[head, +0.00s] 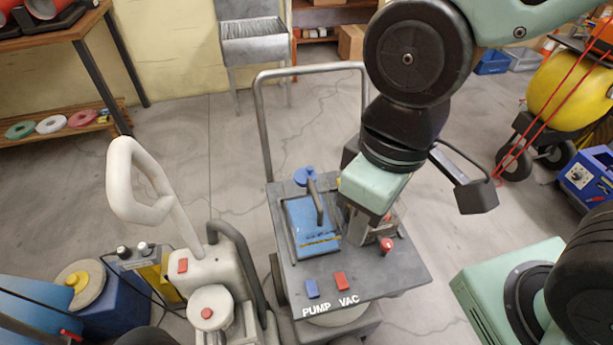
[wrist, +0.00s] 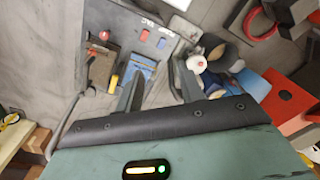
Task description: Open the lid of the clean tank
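The cart (head: 385,285) marked PUMP VAC stands at the lower middle of the head view. A blue lid (head: 304,238), which I take for the clean tank's, lies on its left half and looks shut. A grey bent handle and a blue knob are beside or over it. In the wrist view the blue lid (wrist: 142,67) shows between the fingers, partly covered. My gripper (wrist: 157,75) is open and empty above the cart. In the head view my arm hides its fingertips and part of the cart's right half. I cannot tell whether a finger touches anything.
A red knob (head: 386,244) is on the cart's right half. A blue switch (head: 312,288) and a red switch (head: 340,281) are on its front. A white machine (head: 215,270) with a tall handle stands close left. Open floor lies behind the cart.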

